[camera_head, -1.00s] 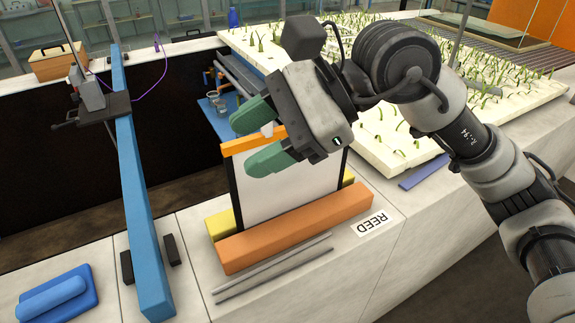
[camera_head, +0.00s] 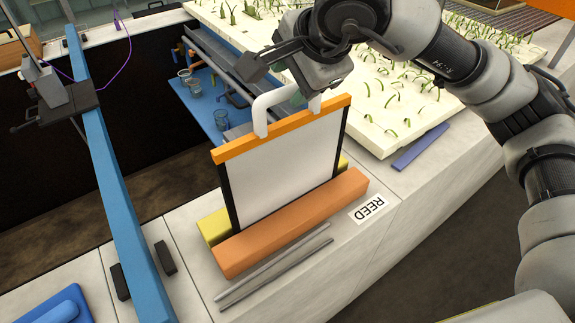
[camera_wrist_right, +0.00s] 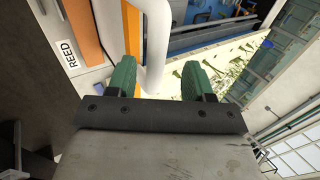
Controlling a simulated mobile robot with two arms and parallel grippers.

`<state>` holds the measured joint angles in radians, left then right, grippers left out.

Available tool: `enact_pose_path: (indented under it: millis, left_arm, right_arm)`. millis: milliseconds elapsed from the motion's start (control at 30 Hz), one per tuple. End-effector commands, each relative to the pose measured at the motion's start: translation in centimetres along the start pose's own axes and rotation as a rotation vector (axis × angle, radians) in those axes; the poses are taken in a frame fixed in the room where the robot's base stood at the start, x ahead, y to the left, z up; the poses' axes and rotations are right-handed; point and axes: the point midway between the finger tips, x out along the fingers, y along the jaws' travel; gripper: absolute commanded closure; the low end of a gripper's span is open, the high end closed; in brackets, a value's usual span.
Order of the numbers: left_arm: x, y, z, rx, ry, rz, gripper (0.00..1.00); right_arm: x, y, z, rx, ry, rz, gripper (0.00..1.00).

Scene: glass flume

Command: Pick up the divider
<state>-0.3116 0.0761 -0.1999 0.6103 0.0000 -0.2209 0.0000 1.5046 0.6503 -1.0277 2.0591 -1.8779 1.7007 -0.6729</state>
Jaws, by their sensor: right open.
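The divider (camera_head: 285,167) is a white panel with dark side edges, an orange top bar and a white handle (camera_head: 262,116). It stands upright between an orange block (camera_head: 290,222) and a yellow block (camera_head: 215,226). My right gripper (camera_head: 308,82) is at the handle's upper right part, and its fingers are largely hidden in the head view. In the right wrist view the green fingers (camera_wrist_right: 160,80) are open, with the white handle (camera_wrist_right: 154,40) lying between their lines, nearer the left finger. Contact cannot be told. My left gripper is not in view.
A REED label (camera_head: 371,208) and two thin grey rods (camera_head: 275,268) lie on the pale ledge. A long blue beam (camera_head: 112,185) runs at left. A white tray of green shoots (camera_head: 400,110) lies behind my right arm. A dark open channel is behind the divider.

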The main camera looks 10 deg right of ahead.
Motion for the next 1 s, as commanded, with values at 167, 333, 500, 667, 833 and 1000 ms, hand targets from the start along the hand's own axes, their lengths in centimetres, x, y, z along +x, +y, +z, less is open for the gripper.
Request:
enact_pose_path:
  millis: [167, 333, 500, 667, 833, 1000]
  left_arm:
    - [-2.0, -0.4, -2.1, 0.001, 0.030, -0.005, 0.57]
    - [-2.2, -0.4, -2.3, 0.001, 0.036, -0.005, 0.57]
    - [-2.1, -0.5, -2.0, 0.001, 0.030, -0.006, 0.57]
    - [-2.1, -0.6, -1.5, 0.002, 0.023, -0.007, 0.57]
    - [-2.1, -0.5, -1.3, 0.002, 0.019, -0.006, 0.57]
    - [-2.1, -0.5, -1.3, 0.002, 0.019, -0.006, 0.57]
  right_arm:
    - [2.5, 0.2, -0.2, 0.002, -0.002, 0.005, 0.48]
    - [3.8, 0.3, -0.2, 0.001, -0.002, 0.001, 0.48]
    - [3.8, 0.4, -0.2, 0.001, -0.002, 0.000, 0.48]
    - [3.8, 0.3, -0.2, 0.001, -0.002, 0.000, 0.70]
    - [3.8, 0.3, -0.2, 0.001, -0.002, 0.001, 0.96]
    - [3.8, 0.3, -0.2, 0.001, -0.002, 0.001, 1.00]
